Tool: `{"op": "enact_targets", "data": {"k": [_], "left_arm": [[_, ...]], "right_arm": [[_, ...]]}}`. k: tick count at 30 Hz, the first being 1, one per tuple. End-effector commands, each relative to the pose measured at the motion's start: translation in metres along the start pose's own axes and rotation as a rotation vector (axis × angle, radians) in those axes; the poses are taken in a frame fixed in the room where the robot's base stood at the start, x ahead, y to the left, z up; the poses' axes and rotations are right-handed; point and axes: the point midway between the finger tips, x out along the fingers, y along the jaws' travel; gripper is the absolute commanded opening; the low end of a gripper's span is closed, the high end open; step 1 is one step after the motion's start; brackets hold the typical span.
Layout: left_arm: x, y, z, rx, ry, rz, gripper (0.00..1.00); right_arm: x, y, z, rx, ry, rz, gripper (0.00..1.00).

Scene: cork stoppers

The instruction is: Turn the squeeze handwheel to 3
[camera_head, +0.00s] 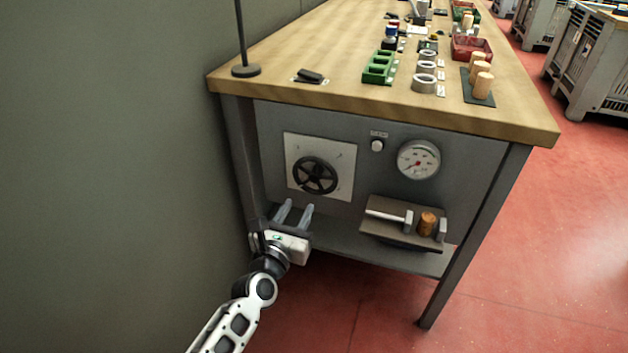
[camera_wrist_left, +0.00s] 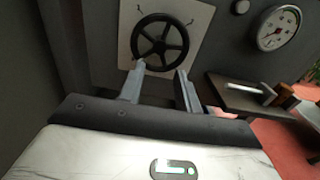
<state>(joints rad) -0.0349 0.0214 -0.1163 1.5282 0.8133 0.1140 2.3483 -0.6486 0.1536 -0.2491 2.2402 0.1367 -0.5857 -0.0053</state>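The squeeze handwheel (camera_head: 315,175) is a black spoked wheel on a pale square plate (camera_head: 331,150) on the front panel of the bench. It also shows in the left wrist view (camera_wrist_left: 160,57), ahead of the fingers. The marks on the plate are too small to read. My left gripper (camera_head: 295,207) is below and slightly left of the wheel, apart from it. Its two fingers are spread with nothing between them, as the left wrist view (camera_wrist_left: 159,73) also shows. My right gripper is not in view.
A round gauge (camera_head: 418,160) with a red needle and a white knob (camera_head: 377,145) are right of the plate. A small shelf (camera_head: 380,229) holds a cork (camera_head: 427,223) against a metal press. The wooden bench top (camera_head: 330,50) carries corks and trays. A wall (camera_head: 100,150) stands close on the left.

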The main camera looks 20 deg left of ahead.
Motion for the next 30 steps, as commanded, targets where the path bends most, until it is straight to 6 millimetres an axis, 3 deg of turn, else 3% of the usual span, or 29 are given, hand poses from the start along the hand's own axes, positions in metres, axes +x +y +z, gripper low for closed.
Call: {"op": "enact_targets", "data": {"k": [9,15,21,29,30], "left_arm": [[0.072,0.0,-0.001,0.0,-0.002,0.0,0.34],[0.102,0.0,-0.001,-0.001,-0.001,0.0,0.34],[0.115,0.0,0.0,-0.001,-0.001,0.0,0.34],[0.116,0.0,0.0,-0.001,0.0,0.0,0.34],[0.116,0.0,0.0,-0.001,0.0,0.0,0.28]], "right_arm": [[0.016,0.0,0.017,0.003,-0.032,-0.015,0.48],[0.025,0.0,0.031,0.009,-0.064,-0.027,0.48],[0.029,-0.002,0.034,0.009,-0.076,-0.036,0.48],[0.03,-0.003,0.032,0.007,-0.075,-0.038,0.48],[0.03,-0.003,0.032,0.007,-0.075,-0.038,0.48]]}}
